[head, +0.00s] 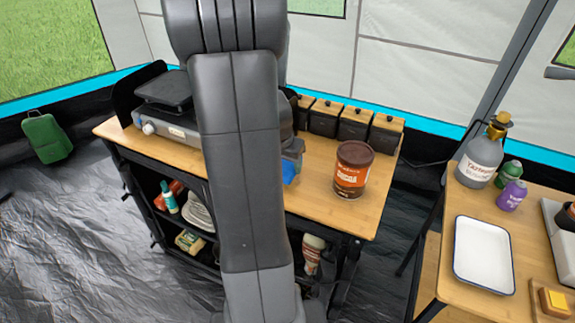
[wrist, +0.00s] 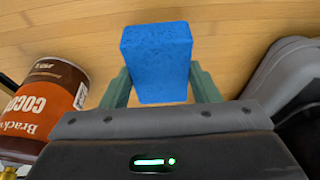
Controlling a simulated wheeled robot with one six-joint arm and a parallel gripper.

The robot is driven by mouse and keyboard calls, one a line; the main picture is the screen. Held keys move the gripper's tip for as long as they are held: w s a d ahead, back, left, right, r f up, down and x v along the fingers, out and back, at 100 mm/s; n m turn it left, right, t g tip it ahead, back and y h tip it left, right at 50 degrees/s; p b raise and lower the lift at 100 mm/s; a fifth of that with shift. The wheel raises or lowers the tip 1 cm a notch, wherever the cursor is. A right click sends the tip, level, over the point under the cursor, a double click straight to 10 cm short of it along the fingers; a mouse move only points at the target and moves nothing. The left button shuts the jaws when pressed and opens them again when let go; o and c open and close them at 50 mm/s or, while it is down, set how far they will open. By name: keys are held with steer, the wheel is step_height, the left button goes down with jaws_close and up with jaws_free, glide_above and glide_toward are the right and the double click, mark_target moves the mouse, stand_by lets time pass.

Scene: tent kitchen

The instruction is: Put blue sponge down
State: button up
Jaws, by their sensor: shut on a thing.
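The blue sponge (wrist: 157,62) is between the two green fingers of my gripper (wrist: 160,88) in the wrist view. The gripper is shut on it. In the head view, a small part of the blue sponge (head: 290,172) shows at the right edge of my arm, over the wooden table top (head: 320,200). My arm hides most of the gripper there. I cannot tell whether the sponge touches the table top.
A brown cocoa tin (head: 353,168) stands on the table right of the sponge. Several black canisters with wooden lids (head: 355,124) line the back edge. A stove (head: 170,118) stands at the left. A white tray (head: 483,255) lies on the right-hand table.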

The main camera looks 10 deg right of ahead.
steer(key=shift+w+d, duration=0.35)
steer(key=shift+w, duration=0.15)
steer(key=shift+f, duration=1.75)
steer(key=shift+f, duration=0.15)
steer(key=o, duration=1)
steer(key=shift+a+r, duration=0.1)
steer(key=shift+r, duration=0.5)
steer(key=v, duration=1.1)
steer(key=shift+s+p, duration=0.2)
steer(key=shift+p, duration=0.1)
